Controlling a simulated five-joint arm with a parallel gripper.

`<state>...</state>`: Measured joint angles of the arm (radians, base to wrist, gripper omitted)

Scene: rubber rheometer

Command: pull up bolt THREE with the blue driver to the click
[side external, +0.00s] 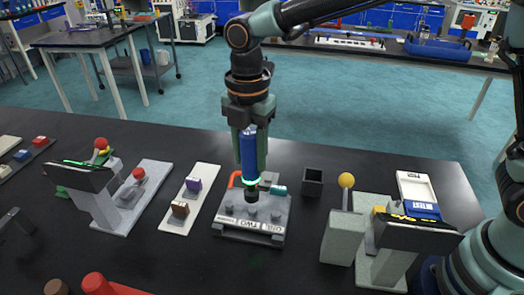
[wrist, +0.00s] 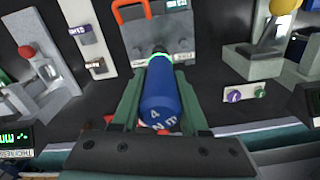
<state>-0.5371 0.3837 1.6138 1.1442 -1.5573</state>
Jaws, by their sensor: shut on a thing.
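My gripper (side external: 249,168) is shut on the blue driver (side external: 249,147), which stands roughly upright between the fingers. In the wrist view the driver (wrist: 160,98) shows the marking "4 N m" on its end, and a lit green ring circles its lower part. Its dark tip points down at the grey bolt plate (side external: 232,232), which also shows in the wrist view (wrist: 172,24). Dark bolt heads (side external: 253,212) show on the plate. The driver and fingers hide part of it. I cannot read a THREE label or tell whether the tip is seated on a bolt.
A red-orange handle (side external: 235,178) and a teal-ended piece (side external: 278,190) are close beside the driver. A dark open box (side external: 313,181) stands to the right, and a yellow-knobbed lever (side external: 346,181) rises beyond it. A white strip with blocks (side external: 200,190) lies left.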

